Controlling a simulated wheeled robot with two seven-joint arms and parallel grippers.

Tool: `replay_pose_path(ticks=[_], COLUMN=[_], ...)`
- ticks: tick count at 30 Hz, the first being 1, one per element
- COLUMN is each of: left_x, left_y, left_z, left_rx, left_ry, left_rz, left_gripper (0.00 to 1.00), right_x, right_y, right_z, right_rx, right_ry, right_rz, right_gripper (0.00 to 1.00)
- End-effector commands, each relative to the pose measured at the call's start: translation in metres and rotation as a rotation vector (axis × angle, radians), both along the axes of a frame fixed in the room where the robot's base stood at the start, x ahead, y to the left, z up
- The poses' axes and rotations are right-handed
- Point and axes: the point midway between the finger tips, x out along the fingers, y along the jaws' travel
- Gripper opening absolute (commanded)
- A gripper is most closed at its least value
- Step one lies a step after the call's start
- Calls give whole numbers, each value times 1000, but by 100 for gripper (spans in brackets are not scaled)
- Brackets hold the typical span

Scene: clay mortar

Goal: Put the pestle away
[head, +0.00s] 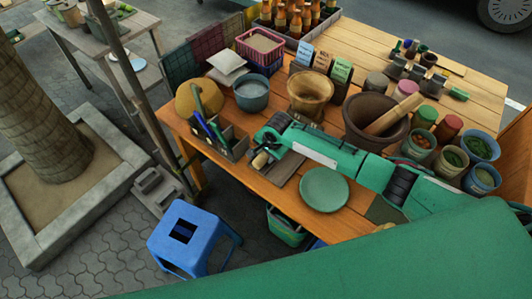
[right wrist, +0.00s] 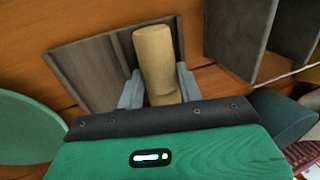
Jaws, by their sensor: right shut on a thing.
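My right gripper (head: 266,152) is shut on a pale wooden pestle-like rod (head: 260,161), near the left end of the table. In the right wrist view the rod (right wrist: 155,58) sits upright between two grey fingers, its blunt end free; its lower end is hidden by the gripper body. A dark wooden board or tray (right wrist: 82,72) lies behind and left of it; I cannot tell whether the rod touches it. A thick wooden pestle (head: 396,113) leans in the dark clay mortar (head: 352,127), its lower end inside. My left gripper is not in view.
A utensil box (head: 238,151) stands just left of my right gripper. A green plate (head: 324,190) lies in front of my arm. A wooden mortar (head: 310,92), a grey-blue bowl (head: 251,93) and several tubs crowd behind. A blue stool (head: 190,235) stands on the paving.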

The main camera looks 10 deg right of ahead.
Motion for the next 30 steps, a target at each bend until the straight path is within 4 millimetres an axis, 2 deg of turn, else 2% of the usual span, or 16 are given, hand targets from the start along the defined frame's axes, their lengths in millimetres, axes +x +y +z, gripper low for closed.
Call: replay_pose_path(ticks=[3,4,7,8,20,21,22,30], left_x=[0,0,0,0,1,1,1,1], left_y=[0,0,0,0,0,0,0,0], left_z=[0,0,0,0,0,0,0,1], left_rx=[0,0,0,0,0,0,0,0], left_ry=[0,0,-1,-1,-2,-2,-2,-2], left_rz=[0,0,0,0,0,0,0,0], left_gripper=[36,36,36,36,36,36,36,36], right_x=[0,0,0,0,-2,-3,-3,-4], right_y=[0,0,0,0,-1,-1,-1,-2], right_z=[1,1,1,1,-2,-3,-3,-3], right_rx=[1,1,1,0,-4,-5,-4,-6], right_ry=[-1,-1,-1,0,6,8,8,11], right_rz=[0,0,0,0,0,-1,-1,-1], right_gripper=[0,38,58,62,62,58,62,62])
